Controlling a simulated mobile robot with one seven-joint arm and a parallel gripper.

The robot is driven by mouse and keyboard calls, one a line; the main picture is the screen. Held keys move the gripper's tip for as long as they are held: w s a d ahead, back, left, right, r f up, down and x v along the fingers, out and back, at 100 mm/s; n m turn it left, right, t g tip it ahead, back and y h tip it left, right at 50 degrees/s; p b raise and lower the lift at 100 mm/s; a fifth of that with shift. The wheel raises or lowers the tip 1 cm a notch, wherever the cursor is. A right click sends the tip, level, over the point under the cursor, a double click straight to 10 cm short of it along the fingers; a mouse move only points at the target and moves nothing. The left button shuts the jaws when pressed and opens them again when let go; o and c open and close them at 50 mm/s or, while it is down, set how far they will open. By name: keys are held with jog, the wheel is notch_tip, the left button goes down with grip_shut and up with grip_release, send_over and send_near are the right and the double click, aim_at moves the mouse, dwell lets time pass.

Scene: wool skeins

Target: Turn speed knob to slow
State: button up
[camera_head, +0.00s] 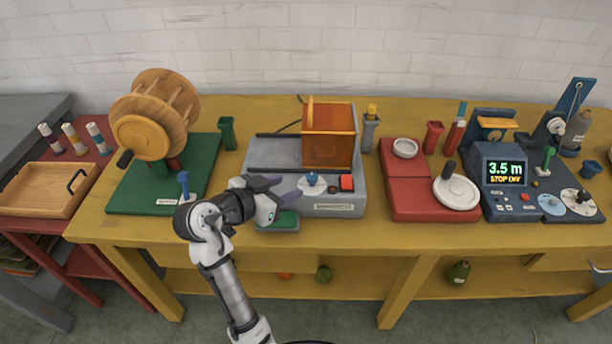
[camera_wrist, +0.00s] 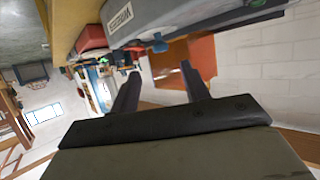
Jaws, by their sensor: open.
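A blue knob (camera_head: 312,179) on a pale dial sits on the front of the grey machine (camera_head: 275,150), beside a red button (camera_head: 347,183). In the wrist view a blue knob (camera_wrist: 159,44) shows ahead, beyond the fingertips. My gripper (camera_head: 290,187) is open and empty, just left of the knob and apart from it. Its two dark fingers also show in the wrist view (camera_wrist: 160,72). The dial's markings are too small to read, so I cannot tell the knob's setting. Other dials (camera_head: 551,204) are on the dark blue station at the right.
An orange box (camera_head: 328,137) stands on the grey machine. A green pad (camera_head: 279,222) lies below my gripper. A wooden reel (camera_head: 155,115) on a green base stands left, a red scale (camera_head: 406,198) right. The display (camera_head: 506,172) reads 3.5 m.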

aim_at(310, 178)
jog(key=p+x, duration=0.1)
jog(key=x, duration=0.7)
jog(key=shift+w+d+f+p, duration=0.1)
jog(key=shift+w+f+p, duration=0.05)
jog(key=shift+p, duration=0.25)
jog(key=c, duration=1)
